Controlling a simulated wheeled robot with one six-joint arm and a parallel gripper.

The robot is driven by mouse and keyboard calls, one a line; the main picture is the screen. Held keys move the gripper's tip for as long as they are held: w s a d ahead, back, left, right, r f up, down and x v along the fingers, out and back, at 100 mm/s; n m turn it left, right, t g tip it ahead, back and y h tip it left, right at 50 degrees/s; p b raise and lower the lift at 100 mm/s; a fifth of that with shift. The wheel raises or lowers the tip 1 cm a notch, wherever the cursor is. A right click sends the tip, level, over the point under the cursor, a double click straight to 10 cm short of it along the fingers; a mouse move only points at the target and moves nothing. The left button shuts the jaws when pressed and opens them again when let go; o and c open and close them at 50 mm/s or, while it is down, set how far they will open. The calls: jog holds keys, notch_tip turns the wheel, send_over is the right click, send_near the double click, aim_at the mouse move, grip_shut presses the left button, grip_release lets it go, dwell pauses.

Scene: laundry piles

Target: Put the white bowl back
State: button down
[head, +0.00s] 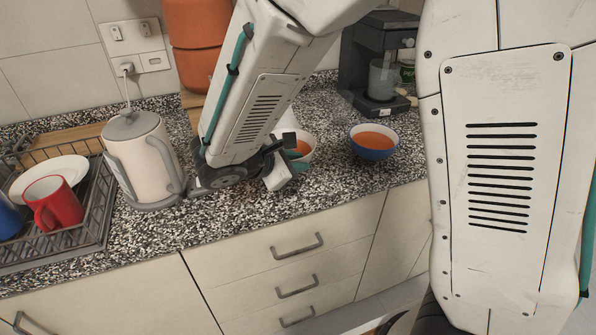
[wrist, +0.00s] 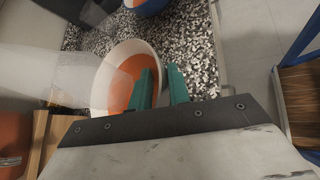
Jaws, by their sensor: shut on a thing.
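The white bowl (head: 310,156) with orange contents stands on the speckled counter, partly hidden behind my gripper (head: 294,165) in the head view. In the wrist view the white bowl (wrist: 130,47) is just ahead of my gripper (wrist: 160,84). One teal finger is over the inside of the bowl and the other is outside its wall. My gripper is shut on the bowl's rim. The bowl looks upright, and I cannot tell whether it is lifted off the counter.
A blue bowl (head: 373,142) with orange contents stands just right of the white bowl. A coffee machine (head: 372,62) is behind it. A kettle (head: 145,160) and a dish rack (head: 97,210) with a red mug (head: 53,202) are at the left. The counter's front strip is clear.

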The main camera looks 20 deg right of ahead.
jog(key=shift+w+d, duration=0.25)
jog(key=shift+d, duration=0.2)
notch_tip(320, 180, down, 4)
jog(key=shift+r, duration=0.2)
jog(key=c, duration=1.3)
grip_release()
jog(key=v, duration=1.2)
jog(key=s+d+r+m+g+y, duration=0.5)
jog(key=s+d+m, duration=0.3)
jog(key=d, duration=0.5)
jog(key=shift+s+d+r+m+t+y, duration=0.25)
jog(key=shift+s+d+r+m+y, duration=0.25)
jog(key=shift+s+m+y, duration=0.9)
jog(key=shift+s+d+r+m+t+y, duration=0.3)
jog(key=shift+s+r+m+y, duration=0.35)
jog(key=shift+s+m, duration=1.55)
jog(key=shift+s+d+r+m+t+y, duration=0.35)
jog(key=shift+s+r+m+y, duration=0.5)
jog(key=shift+s, duration=1.5)
